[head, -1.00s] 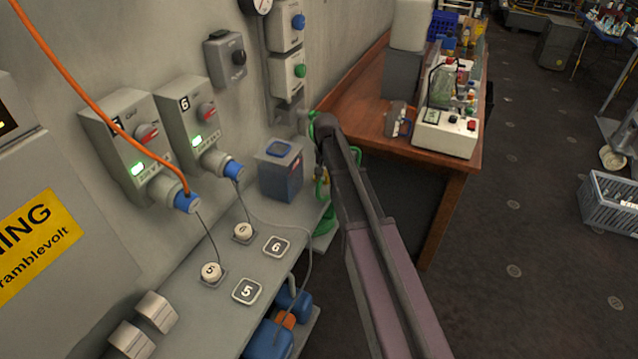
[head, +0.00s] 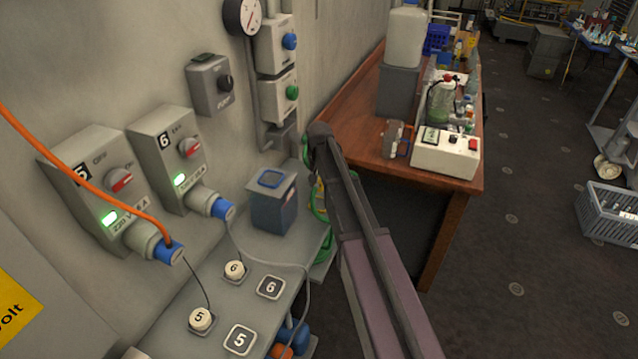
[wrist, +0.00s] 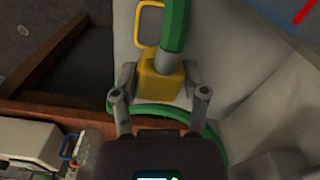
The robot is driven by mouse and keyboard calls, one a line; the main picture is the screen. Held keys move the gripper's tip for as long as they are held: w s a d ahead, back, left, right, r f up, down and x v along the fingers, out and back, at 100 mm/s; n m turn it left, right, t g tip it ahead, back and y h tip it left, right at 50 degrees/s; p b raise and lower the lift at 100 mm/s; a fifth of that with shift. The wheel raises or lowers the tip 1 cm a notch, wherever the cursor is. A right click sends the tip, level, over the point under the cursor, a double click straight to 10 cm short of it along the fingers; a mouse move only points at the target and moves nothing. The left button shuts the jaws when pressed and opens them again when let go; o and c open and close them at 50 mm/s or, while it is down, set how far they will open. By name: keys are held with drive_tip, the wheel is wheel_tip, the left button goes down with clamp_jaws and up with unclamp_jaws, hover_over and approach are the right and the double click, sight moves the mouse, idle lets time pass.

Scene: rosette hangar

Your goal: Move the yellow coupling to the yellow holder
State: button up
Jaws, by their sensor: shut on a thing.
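The yellow coupling (wrist: 160,82) is a yellow block on the end of a thick green hose (wrist: 176,28), in the middle of the wrist view. My gripper (wrist: 159,84) is shut on it, one finger on each side. A yellow rectangular outline (wrist: 150,22) shows just beyond the coupling against a pale surface; I cannot tell whether it is the yellow holder. In the head view my arm hides the gripper and most of the coupling's surroundings. Green hose (head: 319,205) shows beside the arm there.
A wooden bench (head: 440,196) with a white device (head: 447,152) stands right of my arm. A grey shelf (head: 262,318) with marked plugs and a blue-grey box (head: 274,203) lies left. Wall sockets 5 and 6 and an orange cable (head: 80,165) are further left.

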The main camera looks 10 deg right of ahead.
sight(319, 204)
drive_tip(key=shift+f, duration=0.15)
drive_tip(key=shift+f+b, duration=2.75)
drive_tip(key=shift+b, duration=0.15)
drive_tip(key=shift+f+b, duration=0.55)
drive_tip(key=shift+f, duration=0.05)
idle(0.4)
drive_tip(key=o, duration=1.2)
drive_tip(key=shift+o, duration=0.2)
drive_tip(key=shift+r, duration=0.25)
